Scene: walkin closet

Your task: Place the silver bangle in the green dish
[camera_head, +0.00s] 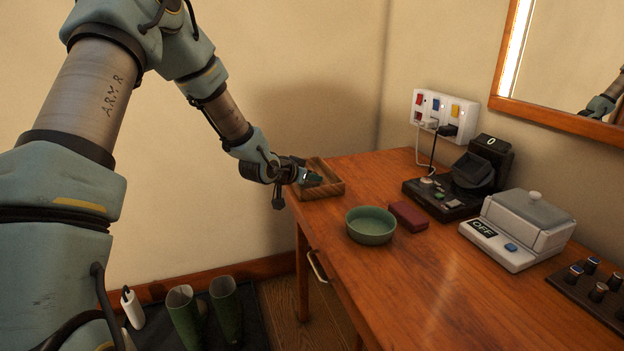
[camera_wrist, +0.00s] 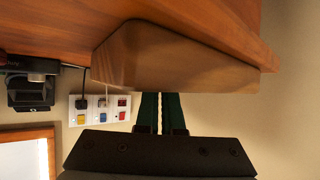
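The green dish (camera_head: 370,227), round and empty, stands on the wooden table near its left edge. I cannot clearly make out the silver bangle; a small pale glint shows at my gripper in the head view. My gripper (camera_head: 313,178) is at the wooden tray (camera_head: 323,191) at the table's far left corner. In the wrist view the two dark green fingers of my gripper (camera_wrist: 160,108) are close together with a narrow gap, and their tips are hidden behind the tray's wall (camera_wrist: 175,60). What lies between the tips is hidden.
A dark red box (camera_head: 408,216) sits right of the dish. Behind are a black device (camera_head: 445,198), a white device marked OFF (camera_head: 515,232) and a socket panel (camera_head: 443,115) with cables. A knob board (camera_head: 595,290) is at the right. The table's front middle is clear.

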